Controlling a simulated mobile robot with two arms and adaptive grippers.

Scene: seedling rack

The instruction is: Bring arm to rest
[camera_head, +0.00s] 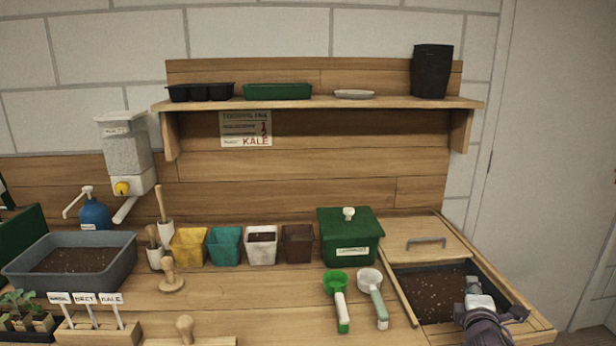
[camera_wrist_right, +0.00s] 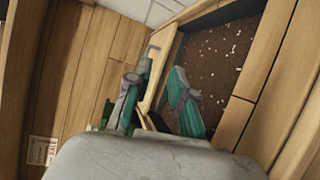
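My right gripper (camera_head: 474,292) is over the right front part of the soil bin (camera_head: 422,290), at the bench's right end. In the right wrist view its two fingers (camera_wrist_right: 160,72) stand apart with nothing between them, and the bin's dark soil (camera_wrist_right: 222,55) shows beyond the right finger. Whether the fingertips touch the bin's rim or soil, I cannot tell. My left arm and gripper are out of view.
A green-headed scoop (camera_head: 342,308) and a white-headed scoop (camera_head: 378,302) lie left of the bin. A green lidded box (camera_head: 340,250) and several small pots (camera_head: 226,247) stand behind. A grey soil tub (camera_head: 112,262) is at the left. A shelf (camera_head: 320,103) runs above.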

